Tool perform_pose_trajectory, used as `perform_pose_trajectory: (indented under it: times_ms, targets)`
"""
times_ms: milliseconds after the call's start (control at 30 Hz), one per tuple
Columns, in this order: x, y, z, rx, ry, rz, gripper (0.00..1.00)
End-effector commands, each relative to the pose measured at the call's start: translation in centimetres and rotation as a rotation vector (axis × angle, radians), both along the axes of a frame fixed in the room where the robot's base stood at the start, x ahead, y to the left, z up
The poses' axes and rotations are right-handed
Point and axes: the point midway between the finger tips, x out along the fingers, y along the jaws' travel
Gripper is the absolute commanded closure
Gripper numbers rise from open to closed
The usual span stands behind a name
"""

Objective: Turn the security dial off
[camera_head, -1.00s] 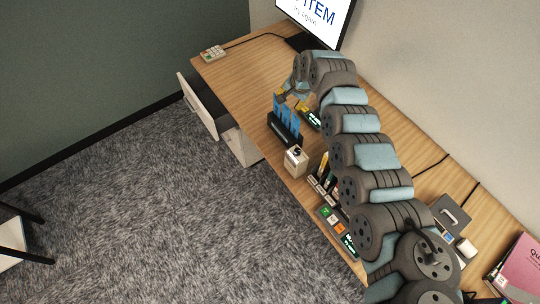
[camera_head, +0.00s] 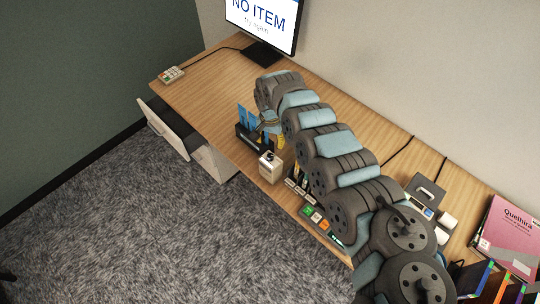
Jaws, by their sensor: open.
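A small white box with a black knob on top (camera_head: 270,166) stands at the desk's front edge; it looks like the security dial, but its markings are too small to read. My gripper (camera_head: 269,122) is beyond it, low over the desk, beside a black holder with blue upright pieces. The fingers show only in part, with yellowish tips, and the arm covers the rest. The gripper is open and apart from the knob.
The black holder (camera_head: 250,140) stands just left of the box. A panel with colored buttons (camera_head: 315,217) lies right of it. A monitor (camera_head: 262,22) reads "NO ITEM". A keypad (camera_head: 172,74) lies at the far left, with clear desk near it. An open drawer (camera_head: 165,130) juts out below.

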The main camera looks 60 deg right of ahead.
Motion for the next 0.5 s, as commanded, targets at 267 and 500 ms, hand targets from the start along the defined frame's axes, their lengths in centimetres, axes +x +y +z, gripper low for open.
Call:
perform_pose_trajectory:
  times_ms: [267, 500]
  targets:
    - [0.1, 0.2, -4.8, 0.002, 0.0, 0.001, 0.45]
    - [0.0, 0.3, -8.0, 0.004, 0.001, 0.001, 0.45]
